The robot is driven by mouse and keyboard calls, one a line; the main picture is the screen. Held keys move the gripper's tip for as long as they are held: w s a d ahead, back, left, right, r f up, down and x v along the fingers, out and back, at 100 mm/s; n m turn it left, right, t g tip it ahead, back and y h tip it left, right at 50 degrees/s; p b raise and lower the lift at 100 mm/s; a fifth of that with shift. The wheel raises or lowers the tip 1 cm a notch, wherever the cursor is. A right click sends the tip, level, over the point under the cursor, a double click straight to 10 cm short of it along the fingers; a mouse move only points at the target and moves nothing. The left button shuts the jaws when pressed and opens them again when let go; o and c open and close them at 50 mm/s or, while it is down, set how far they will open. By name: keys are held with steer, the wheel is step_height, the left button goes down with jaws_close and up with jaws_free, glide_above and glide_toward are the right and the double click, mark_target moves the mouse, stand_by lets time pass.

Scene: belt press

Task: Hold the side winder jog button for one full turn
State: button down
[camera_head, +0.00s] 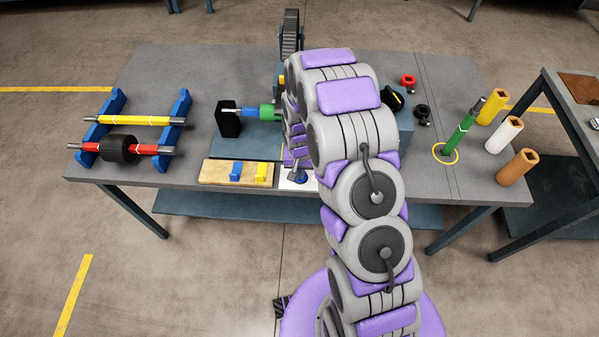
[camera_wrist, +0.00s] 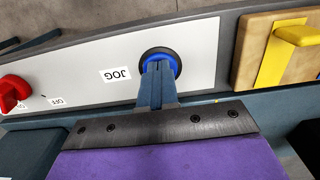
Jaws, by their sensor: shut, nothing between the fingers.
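The blue jog button (camera_wrist: 173,59) sits in a black ring on a white panel (camera_wrist: 204,50), beside a JOG label (camera_wrist: 117,74). My gripper (camera_wrist: 157,66) is shut and empty. Its fingertips cover the middle and lower part of the button; they look to be against it, but I cannot tell how far it is pressed. In the head view my arm hides most of the panel and gripper. A shaft with a green and blue sleeve (camera_head: 264,112) lies level across the machine behind my arm.
A red switch (camera_wrist: 13,90) with an OFF label is left of the button. A wooden block with a yellow piece (camera_wrist: 299,36) is on the right. In the head view a rack with yellow and red rollers (camera_head: 120,120) stands left; upright rolls (camera_head: 504,135) stand right.

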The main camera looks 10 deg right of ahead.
step_height(320, 180, up, 13)
steer(key=p, duration=0.2)
steer(key=shift+w, duration=0.15)
stand_by(0.9)
steer(key=shift+r, duration=0.15)
stand_by(0.5)
steer(key=s+r+n, duration=0.2)
steer(key=s+r, duration=1.5)
steer(key=s, duration=0.7)
steer(key=s+r+n+g, duration=0.1)
steer(key=s+r, duration=0.3)
steer(key=s, duration=0.6)
steer(key=shift+s+a+n+g, duration=0.15)
steer(key=shift+s+n+g, duration=0.05)
steer(key=shift+n+g, duration=0.1)
